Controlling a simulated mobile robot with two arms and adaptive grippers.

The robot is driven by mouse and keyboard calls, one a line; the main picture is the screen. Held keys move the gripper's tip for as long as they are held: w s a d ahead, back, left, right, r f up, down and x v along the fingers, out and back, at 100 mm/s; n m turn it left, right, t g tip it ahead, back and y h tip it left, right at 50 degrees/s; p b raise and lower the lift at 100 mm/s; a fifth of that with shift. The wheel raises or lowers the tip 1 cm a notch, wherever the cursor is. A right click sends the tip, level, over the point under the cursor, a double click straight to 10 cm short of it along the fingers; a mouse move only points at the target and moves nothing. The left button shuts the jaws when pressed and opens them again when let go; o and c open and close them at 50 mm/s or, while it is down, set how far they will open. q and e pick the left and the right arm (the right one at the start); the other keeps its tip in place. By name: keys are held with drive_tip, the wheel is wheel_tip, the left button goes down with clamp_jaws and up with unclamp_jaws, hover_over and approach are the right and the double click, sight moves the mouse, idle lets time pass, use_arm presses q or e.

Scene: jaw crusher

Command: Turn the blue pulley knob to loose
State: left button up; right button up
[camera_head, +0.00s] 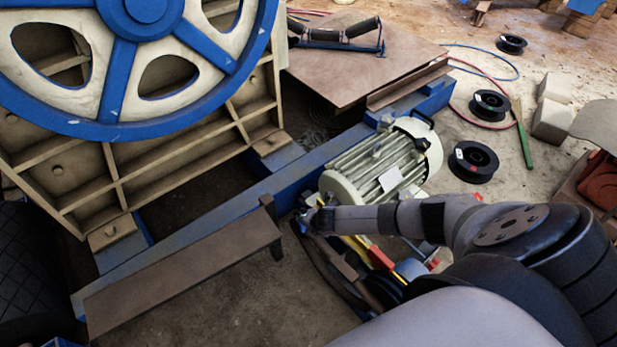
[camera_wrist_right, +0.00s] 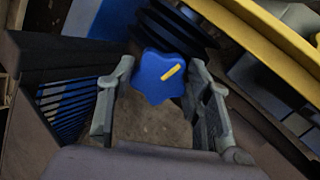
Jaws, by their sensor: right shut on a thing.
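The blue pulley knob (camera_wrist_right: 158,76) is a lobed star-shaped knob with a yellow mark on its face. In the right wrist view the mark slants up to the right. My right gripper (camera_wrist_right: 161,72) has one finger on each side of the knob and is shut on it. In the head view my right arm comes in from the right, and its gripper (camera_head: 316,216) is at the pulley end of the cream motor (camera_head: 370,165). The knob is mostly hidden there by the gripper. My left gripper is not in view.
A large blue and cream flywheel (camera_head: 115,70) stands at the upper left. A brown plate (camera_head: 190,270) lies along the blue frame beam (camera_head: 240,205). Black spools (camera_head: 474,161), a green-handled tool (camera_head: 523,140) and pale blocks (camera_head: 552,120) lie on the floor to the right.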

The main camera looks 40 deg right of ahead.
drive_tip(key=o, duration=1.1)
drive_tip(key=shift+o, duration=0.2)
drive_tip(key=shift+r, duration=0.1)
drive_tip(key=v, duration=1.1)
drive_tip(key=shift+s+r, duration=0.25)
drive_tip(key=shift+r, duration=0.1)
drive_tip(key=shift+a, duration=0.1)
